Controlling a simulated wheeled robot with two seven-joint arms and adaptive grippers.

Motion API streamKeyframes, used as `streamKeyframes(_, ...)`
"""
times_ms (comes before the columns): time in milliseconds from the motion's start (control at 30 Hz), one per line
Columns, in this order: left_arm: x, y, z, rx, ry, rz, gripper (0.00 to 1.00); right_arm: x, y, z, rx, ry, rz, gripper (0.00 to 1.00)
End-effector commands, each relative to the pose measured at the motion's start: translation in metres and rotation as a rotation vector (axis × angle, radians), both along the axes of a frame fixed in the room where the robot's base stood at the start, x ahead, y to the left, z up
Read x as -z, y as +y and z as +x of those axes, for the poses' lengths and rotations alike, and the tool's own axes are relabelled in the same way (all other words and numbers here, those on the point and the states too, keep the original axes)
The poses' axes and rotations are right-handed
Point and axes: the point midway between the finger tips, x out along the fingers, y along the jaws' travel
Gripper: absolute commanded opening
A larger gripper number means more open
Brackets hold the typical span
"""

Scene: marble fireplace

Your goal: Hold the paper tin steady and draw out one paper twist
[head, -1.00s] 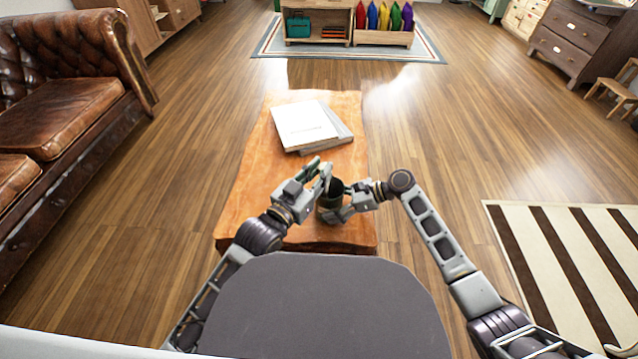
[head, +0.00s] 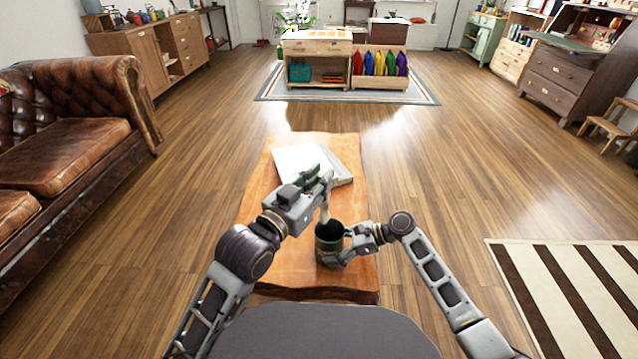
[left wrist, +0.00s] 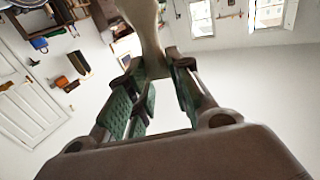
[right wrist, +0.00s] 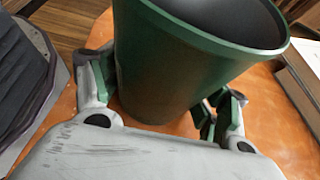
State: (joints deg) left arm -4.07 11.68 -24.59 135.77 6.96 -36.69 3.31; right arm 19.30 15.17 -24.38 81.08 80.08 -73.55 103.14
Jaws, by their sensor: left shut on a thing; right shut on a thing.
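The dark green paper tin (head: 323,246) stands upright on the orange wooden table. My right gripper (head: 338,257) is shut on its side; in the right wrist view the fingers flank the tin (right wrist: 190,75). The tin's visible inside is dark. My left gripper (head: 326,184) is above the tin, shut on a pale paper twist (head: 325,213). The twist hangs down toward the tin's mouth; I cannot tell whether its lower end is clear of the rim. In the left wrist view the twist (left wrist: 146,28) sits between the green finger pads.
White books (head: 312,160) lie on the table (head: 262,205) behind my left gripper. The table's front edge is just before the tin. A leather sofa (head: 80,130) stands left, and a striped rug (head: 575,285) lies right. The floor around is open.

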Motion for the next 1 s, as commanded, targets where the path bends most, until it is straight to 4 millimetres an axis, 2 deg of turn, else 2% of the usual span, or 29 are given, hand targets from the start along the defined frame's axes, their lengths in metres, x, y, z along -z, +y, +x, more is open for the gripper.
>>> streamKeyframes(267,0.0001,0.0,0.0,0.0,0.0,0.0,0.11,-0.0001,0.0,0.0,0.0,0.0,0.0,0.61)
streamKeyframes(300,0.0001,0.0,0.0,0.0,0.0,0.0,0.11,-0.0001,0.0,0.0,0.0,0.0,0.0,0.79)
streamKeyframes(467,0.0002,0.0,0.0,0.0,0.0,0.0,0.11,-0.0001,0.0,0.0,0.0,0.0,0.0,0.99)
streamKeyframes(1000,0.0002,0.0,0.0,0.0,0.0,0.0,0.11,-0.0018,-0.0039,0.0001,0.0,0.0,0.0,1.0)
